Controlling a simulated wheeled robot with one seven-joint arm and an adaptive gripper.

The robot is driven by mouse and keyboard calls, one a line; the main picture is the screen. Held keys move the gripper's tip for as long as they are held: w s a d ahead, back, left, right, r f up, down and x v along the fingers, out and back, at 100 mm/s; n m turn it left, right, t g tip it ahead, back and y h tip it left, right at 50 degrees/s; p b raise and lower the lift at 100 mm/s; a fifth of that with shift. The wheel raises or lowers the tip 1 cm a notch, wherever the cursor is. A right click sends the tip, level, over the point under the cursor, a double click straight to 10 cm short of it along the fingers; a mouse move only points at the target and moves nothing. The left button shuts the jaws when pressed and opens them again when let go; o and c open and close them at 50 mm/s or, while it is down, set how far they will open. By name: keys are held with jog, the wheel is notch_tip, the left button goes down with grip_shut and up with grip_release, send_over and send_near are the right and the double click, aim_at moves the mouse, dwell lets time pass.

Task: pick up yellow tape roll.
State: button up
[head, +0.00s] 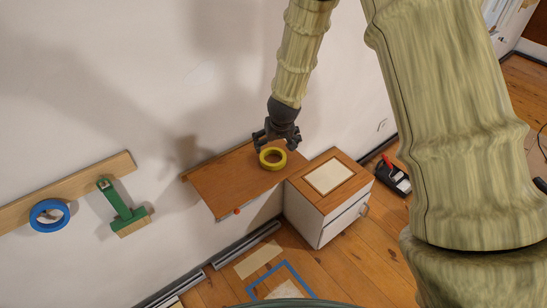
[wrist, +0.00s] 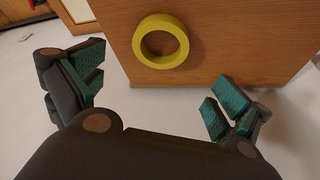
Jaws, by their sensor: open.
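The yellow tape roll (head: 272,158) lies flat on a brown wooden wall shelf (head: 215,185), near the shelf's right end. In the wrist view the roll (wrist: 178,56) shows as a ring near the shelf's edge, ahead of and between the two fingers. My gripper (head: 277,140) is at the shelf's wall side, just behind the roll in the head view. In the wrist view my gripper (wrist: 157,95) has its green-padded fingers wide apart with nothing between the tips. The roll appears apart from both fingers.
A white cabinet with a wooden top (head: 312,193) stands right of the shelf, bearing a pale square (head: 329,176). A blue tape roll (head: 49,215) and a green brush (head: 121,209) hang on a wall board at left. A black-and-red object (head: 394,176) lies on the floor.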

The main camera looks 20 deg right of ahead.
aim_at(272, 159)
jog(key=shift+p+x, duration=1.6)
jog(key=shift+x, duration=3.65)
jog(key=shift+s, duration=0.1)
jog(key=shift+c, duration=0.2)
jog(key=c, duration=0.9)
